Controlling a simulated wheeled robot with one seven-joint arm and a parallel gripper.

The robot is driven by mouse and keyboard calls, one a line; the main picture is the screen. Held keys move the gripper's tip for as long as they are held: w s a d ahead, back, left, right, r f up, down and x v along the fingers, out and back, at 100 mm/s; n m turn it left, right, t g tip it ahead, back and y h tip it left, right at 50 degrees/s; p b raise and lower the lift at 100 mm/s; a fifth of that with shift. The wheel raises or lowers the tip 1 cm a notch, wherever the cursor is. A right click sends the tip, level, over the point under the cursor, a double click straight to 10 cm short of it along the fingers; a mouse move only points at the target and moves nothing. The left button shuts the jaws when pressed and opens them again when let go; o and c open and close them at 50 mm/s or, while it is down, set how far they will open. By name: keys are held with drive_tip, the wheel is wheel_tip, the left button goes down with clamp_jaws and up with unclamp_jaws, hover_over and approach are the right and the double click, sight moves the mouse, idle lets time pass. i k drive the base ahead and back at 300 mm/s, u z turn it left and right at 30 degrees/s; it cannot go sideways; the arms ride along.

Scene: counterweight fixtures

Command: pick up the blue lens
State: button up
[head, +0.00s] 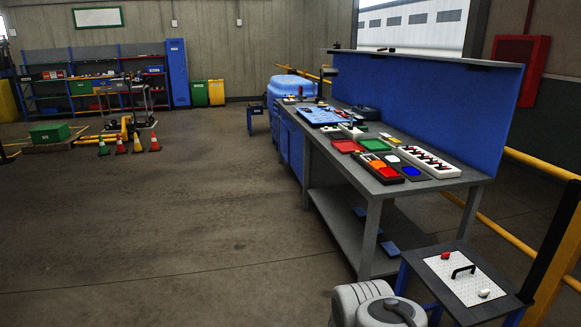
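A small bright blue flat piece (411,171), which looks like the blue lens, lies on a dark mat near the front right end of the grey workbench (430,196). It is too small here to make out its exact shape. A dark tray with red, orange and white pieces (379,169) sits just to its left. A white block with several dark and red items (429,161) stands behind it. My gripper is not in view.
A low side table (430,262) with a perforated plate and black handle stands at the front right. A blue back panel (440,105) rises behind the bench. Green (374,144) and red (347,146) trays lie farther along. Open floor (170,220) is to the left; traffic cones (137,144) stand beyond.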

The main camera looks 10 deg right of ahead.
sight(412, 171)
drive_tip(key=z, duration=0.6)
drive_tip(key=i, duration=2.45)
drive_tip(key=z, duration=0.6)
drive_tip(key=i, duration=0.5)
drive_tip(key=z, duration=0.15)
